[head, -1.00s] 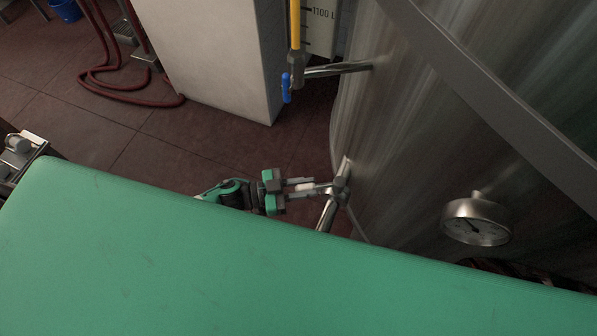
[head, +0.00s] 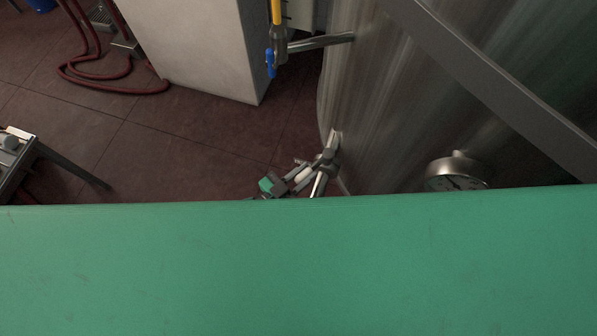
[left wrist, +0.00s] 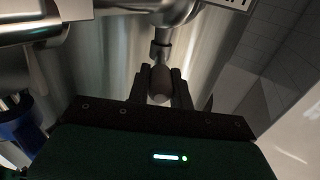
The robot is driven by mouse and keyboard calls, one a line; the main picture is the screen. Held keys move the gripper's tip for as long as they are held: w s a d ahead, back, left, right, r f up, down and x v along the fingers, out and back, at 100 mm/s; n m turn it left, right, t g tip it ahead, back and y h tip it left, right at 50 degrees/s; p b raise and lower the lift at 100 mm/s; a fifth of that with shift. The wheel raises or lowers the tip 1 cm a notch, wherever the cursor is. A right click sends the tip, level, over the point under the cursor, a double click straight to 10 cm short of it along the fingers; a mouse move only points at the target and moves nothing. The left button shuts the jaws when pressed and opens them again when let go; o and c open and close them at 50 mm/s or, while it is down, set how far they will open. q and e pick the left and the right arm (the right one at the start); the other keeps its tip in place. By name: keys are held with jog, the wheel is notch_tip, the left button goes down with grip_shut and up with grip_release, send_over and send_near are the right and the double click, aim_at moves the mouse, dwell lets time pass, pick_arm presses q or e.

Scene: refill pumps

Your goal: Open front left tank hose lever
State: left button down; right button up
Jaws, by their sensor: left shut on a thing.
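The large steel tank (head: 390,110) stands at the right in the head view. A short outlet pipe with a valve (head: 328,156) comes from its lower left side. My left gripper (head: 301,176) is beside this valve, angled up and right. In the left wrist view, the two dark fingers of my left gripper (left wrist: 160,88) are shut on the rounded end of the hose lever (left wrist: 160,80). The lever's stem runs up to the steel valve body (left wrist: 170,15). My right gripper does not show.
A round gauge (head: 456,172) sits on the tank. A white block (head: 205,45) and red hoses (head: 115,87) are behind.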

pick_arm(q)
jog(key=c, duration=1.3)
grip_release()
jog(key=shift+o, duration=0.2)
jog(key=shift+s+a+f, duration=0.1)
jog(key=shift+s+a, duration=0.2)
jog(key=shift+a, duration=0.05)
jog(key=b+v, duration=0.3)
jog(key=v, duration=1)
jog(key=shift+w, duration=0.1)
